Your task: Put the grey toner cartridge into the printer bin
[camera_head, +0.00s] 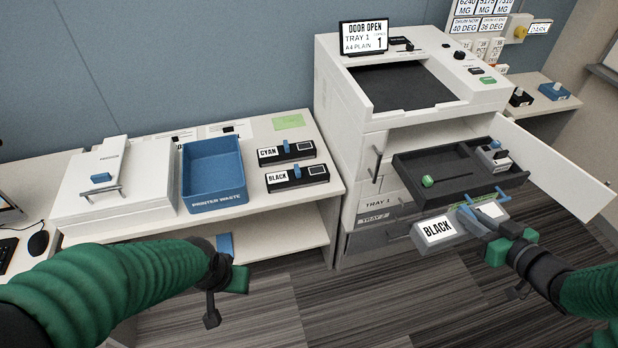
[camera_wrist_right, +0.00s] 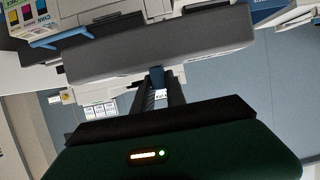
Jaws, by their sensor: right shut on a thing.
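A grey toner cartridge (camera_head: 437,233) with a white BLACK label is held by my right gripper (camera_head: 480,222) in front of the printer's open drawer. In the right wrist view the fingers (camera_wrist_right: 158,92) close on a blue tab on the cartridge (camera_wrist_right: 160,48). The blue bin (camera_head: 209,163) marked PRINTER WASTE stands on the white counter, far to the left of the cartridge. Its visible inside looks empty. My left gripper (camera_head: 224,252) hangs low in front of the counter, and its fingers do not show clearly.
The printer (camera_head: 360,115) has its door (camera_head: 555,165) swung open and a dark drawer (camera_head: 440,190) pulled out, holding a green knob. Two black cartridges, CYAN (camera_head: 287,150) and BLACK (camera_head: 297,177), lie right of the bin. A white device (camera_head: 115,185) stands left of it.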

